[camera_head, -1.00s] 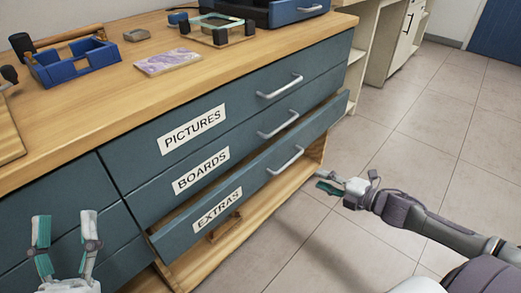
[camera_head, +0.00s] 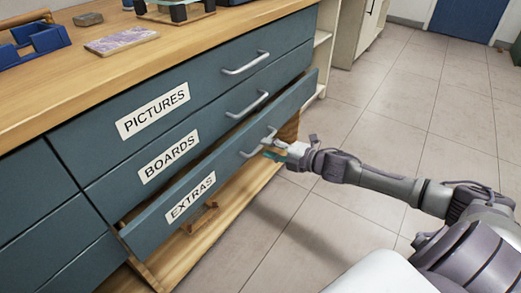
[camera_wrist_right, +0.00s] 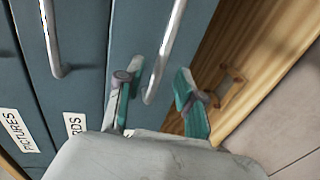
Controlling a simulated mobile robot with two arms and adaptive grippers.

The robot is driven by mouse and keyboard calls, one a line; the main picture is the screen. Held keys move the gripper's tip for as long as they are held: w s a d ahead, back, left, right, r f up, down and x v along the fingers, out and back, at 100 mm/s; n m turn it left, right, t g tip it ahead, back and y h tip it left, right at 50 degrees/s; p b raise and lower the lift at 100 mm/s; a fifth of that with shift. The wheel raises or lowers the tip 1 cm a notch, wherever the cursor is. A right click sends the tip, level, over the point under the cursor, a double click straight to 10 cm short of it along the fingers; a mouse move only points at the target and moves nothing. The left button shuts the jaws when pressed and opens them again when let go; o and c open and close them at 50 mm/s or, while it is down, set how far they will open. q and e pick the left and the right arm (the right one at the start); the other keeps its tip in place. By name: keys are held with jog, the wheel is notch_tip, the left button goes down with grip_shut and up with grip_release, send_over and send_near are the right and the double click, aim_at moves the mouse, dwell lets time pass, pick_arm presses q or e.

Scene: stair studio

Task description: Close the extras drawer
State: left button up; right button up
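The extras drawer (camera_head: 222,168) is the lowest of three labelled blue-grey drawers, and its front stands out from the cabinet, partly open. Its silver bar handle (camera_head: 247,154) is near the right end of the front. My right gripper (camera_head: 270,149) is at this handle. In the right wrist view the drawer handle (camera_wrist_right: 168,45) runs between the two teal fingertips of my right gripper (camera_wrist_right: 152,95), which are apart. I see a gap on the right finger's side; firm contact cannot be told. My left gripper is out of view.
The pictures drawer (camera_head: 190,97) and boards drawer (camera_head: 205,130) above look shut. A wooden ledge (camera_head: 215,225) runs below the extras drawer. A purple-patterned tile (camera_head: 122,40) and a blue holder (camera_head: 35,42) are on the worktop. Tiled floor (camera_head: 400,100) is clear at right.

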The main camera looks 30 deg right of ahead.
aim_at(260, 146)
jog(key=shift+b+x, duration=0.3)
jog(key=shift+x, duration=1.45)
jog(key=shift+r, duration=0.1)
grip_shut()
